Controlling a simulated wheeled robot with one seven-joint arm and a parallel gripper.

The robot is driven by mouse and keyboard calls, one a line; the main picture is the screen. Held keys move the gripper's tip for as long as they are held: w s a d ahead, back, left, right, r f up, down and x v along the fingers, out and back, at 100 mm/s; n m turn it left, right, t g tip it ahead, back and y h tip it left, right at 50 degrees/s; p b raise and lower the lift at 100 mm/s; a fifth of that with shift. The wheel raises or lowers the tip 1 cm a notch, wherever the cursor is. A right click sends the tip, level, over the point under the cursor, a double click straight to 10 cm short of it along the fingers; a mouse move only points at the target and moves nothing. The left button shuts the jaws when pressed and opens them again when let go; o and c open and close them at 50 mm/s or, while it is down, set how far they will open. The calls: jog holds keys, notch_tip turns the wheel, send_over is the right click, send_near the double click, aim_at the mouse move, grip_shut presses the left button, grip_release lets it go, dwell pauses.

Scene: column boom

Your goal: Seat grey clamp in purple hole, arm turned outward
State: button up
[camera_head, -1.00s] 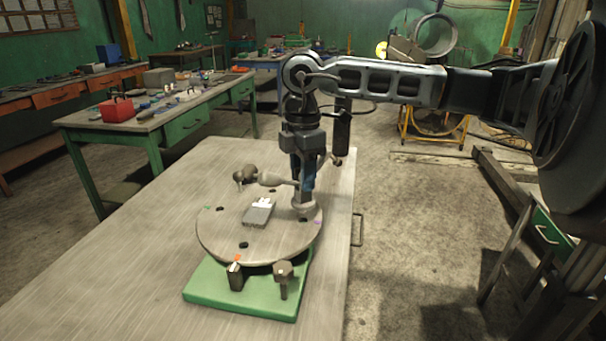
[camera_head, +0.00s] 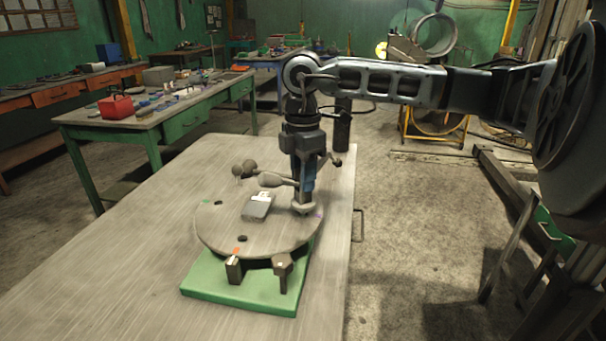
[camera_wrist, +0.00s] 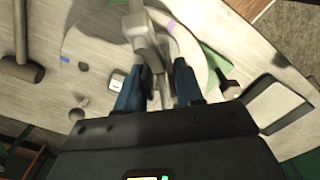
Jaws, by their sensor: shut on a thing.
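My gripper (camera_head: 305,188) is shut on the grey clamp over the right part of the round plate (camera_head: 215,235). The clamp's grey foot (camera_head: 303,208) is at the plate's right rim; whether it touches the plate is unclear. The clamp's rounded arm (camera_head: 272,180) points left in the head view. In the wrist view the grey clamp (camera_wrist: 142,45) stands between the blue-sided fingers (camera_wrist: 155,92). A purple mark (camera_head: 320,214) is just right of the foot, and a purple mark (camera_wrist: 171,25) also shows in the wrist view. The purple hole itself cannot be made out.
A small grey block (camera_head: 257,210) with a white top lies on the plate. Two dark posts, left (camera_head: 234,270) and right (camera_head: 283,272), stand at the front on the green base (camera_head: 240,298). A mallet (camera_wrist: 22,70) lies beyond the plate. The bench's front left (camera_head: 100,270) is clear.

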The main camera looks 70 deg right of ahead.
jog(key=shift+f+b, duration=1.2)
jog(key=shift+f, duration=0.05)
jog(key=o, duration=0.8)
jog(key=shift+r+p, duration=1.5)
jog(key=shift+r, duration=2.25)
jog(key=o, duration=0.5)
jog(key=shift+o, duration=0.2)
jog(key=shift+r, duration=0.1)
